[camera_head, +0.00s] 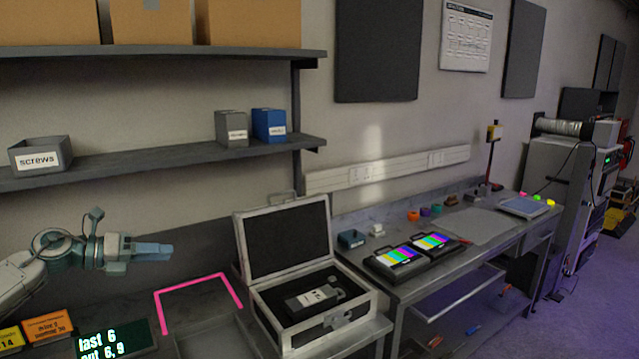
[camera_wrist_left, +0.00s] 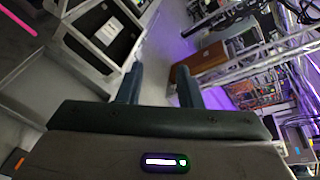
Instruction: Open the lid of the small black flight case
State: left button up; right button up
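The small flight case (camera_head: 362,304) stands on the bench in the middle of the head view. It has a black lining and silver edges. Its lid (camera_head: 287,241) stands raised at the back, so the case is open, and a grey labelled device (camera_head: 313,296) lies inside. The case also shows at the upper left of the left wrist view (camera_wrist_left: 82,47). My left gripper (camera_head: 170,250) is left of the case and apart from it. Its two fingers are spread with nothing between them in the left wrist view (camera_wrist_left: 160,88). My right gripper is not in view.
A pink outline (camera_head: 196,277) marks the bench left of the case. A dark display (camera_head: 115,341) and orange cards (camera_head: 48,325) are at the lower left. Shelves (camera_head: 160,162) with bins hang above. Two colour-bar screens (camera_head: 400,257) lie on the right-hand table.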

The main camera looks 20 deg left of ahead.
aim_at(274, 241)
jog(key=i+j+z, duration=0.25)
jog(key=i, duration=0.3)
jog(key=i+j+z, duration=0.2)
jog(key=i+j, duration=0.35)
jog(key=l, duration=0.35)
